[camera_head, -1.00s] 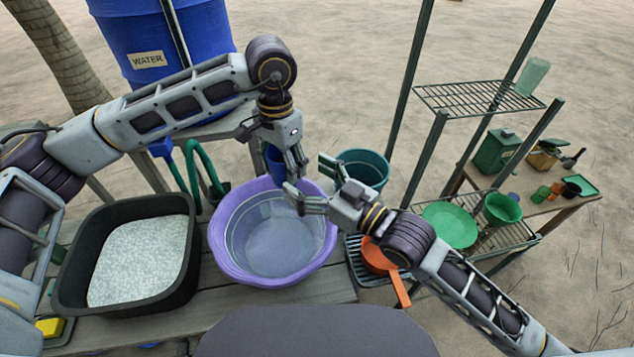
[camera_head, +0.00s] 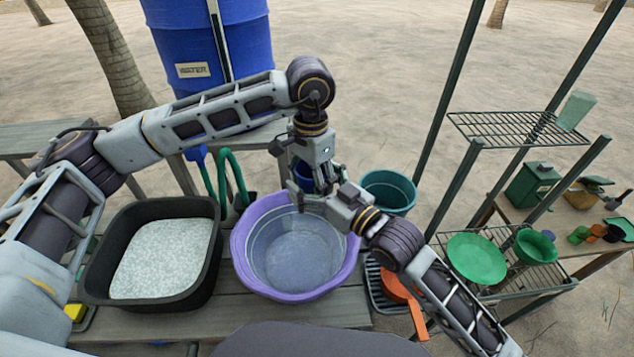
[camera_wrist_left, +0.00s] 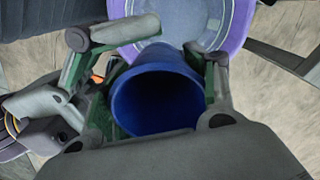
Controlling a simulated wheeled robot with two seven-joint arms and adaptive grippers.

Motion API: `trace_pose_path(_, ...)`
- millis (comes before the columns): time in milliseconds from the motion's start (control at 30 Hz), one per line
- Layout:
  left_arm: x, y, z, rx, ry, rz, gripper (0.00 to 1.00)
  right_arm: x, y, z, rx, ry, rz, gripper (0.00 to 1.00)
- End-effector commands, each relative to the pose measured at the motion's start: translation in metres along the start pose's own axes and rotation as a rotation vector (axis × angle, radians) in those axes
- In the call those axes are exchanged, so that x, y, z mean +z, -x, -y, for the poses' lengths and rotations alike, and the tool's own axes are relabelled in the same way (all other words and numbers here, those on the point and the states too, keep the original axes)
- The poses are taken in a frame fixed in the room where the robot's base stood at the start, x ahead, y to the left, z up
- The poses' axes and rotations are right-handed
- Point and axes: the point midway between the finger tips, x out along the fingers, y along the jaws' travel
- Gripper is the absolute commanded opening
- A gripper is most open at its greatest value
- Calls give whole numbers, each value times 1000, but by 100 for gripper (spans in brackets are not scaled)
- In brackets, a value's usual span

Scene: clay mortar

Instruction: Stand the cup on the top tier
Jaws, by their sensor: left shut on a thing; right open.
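A blue cup (camera_head: 303,173) is held in my left gripper (camera_head: 322,180), above the back rim of the purple basin. The left wrist view shows the cup (camera_wrist_left: 158,105) between both fingers, its dark open mouth facing the camera. My right gripper (camera_head: 312,198) is open just below and in front of the cup; the arms overlap there, so contact cannot be told. The top tier (camera_head: 500,128) is a wire shelf on dark posts at the right, well away from both grippers. A pale green tumbler (camera_head: 574,111) stands at its right end.
The purple basin (camera_head: 243,265) and a black tub (camera_head: 98,272) of white grains stand on the bench. A teal bucket (camera_head: 389,192) is behind. The lower tier holds a green plate (camera_head: 476,259) and a green bowl (camera_head: 535,247). The top tier's left part is bare.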

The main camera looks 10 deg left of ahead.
Motion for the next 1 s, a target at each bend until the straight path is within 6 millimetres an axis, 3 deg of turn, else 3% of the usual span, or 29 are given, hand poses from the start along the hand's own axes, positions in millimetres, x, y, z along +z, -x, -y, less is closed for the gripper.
trace_pose_path(300,0,0,0,0,0,0,33,0,-1,0,0,0,0,85)
trace_pose_path(667,0,0,0,0,0,0,33,0,-1,0,0,0,0,39)
trace_pose_path(700,0,0,0,0,0,0,58,0,-1,0,0,1,-1,35)
trace_pose_path(900,0,0,0,0,0,0,83,0,-1,0,0,1,0,35)
trace_pose_path(1000,0,0,0,0,0,0,83,0,-1,0,0,0,0,35)
